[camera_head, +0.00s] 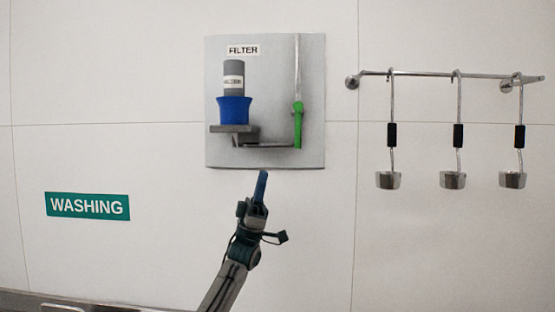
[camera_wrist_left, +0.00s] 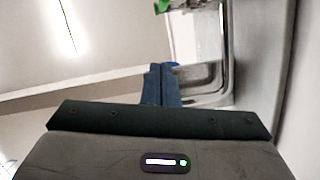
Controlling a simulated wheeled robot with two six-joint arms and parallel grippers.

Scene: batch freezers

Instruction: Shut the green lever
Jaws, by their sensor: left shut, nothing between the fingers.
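The green lever (camera_head: 298,125) is on the metal filter panel on the wall, at the right side of the pipe. Its green handle hangs upright along the vertical pipe. A bit of green, likely the lever, shows at the top edge of the left wrist view (camera_wrist_left: 161,6). My left gripper (camera_head: 263,178) is shut and empty, its blue fingers pointing up just below the panel, lower left of the lever and apart from it. The shut fingers also show in the left wrist view (camera_wrist_left: 161,83). My right gripper is not in view.
The panel (camera_head: 221,80) also carries a grey filter canister (camera_head: 234,70) in a blue cup (camera_head: 234,110) on a small ledge. To the right, several ladles hang from a wall rail (camera_head: 425,74). A WASHING sign (camera_head: 88,206) is at lower left.

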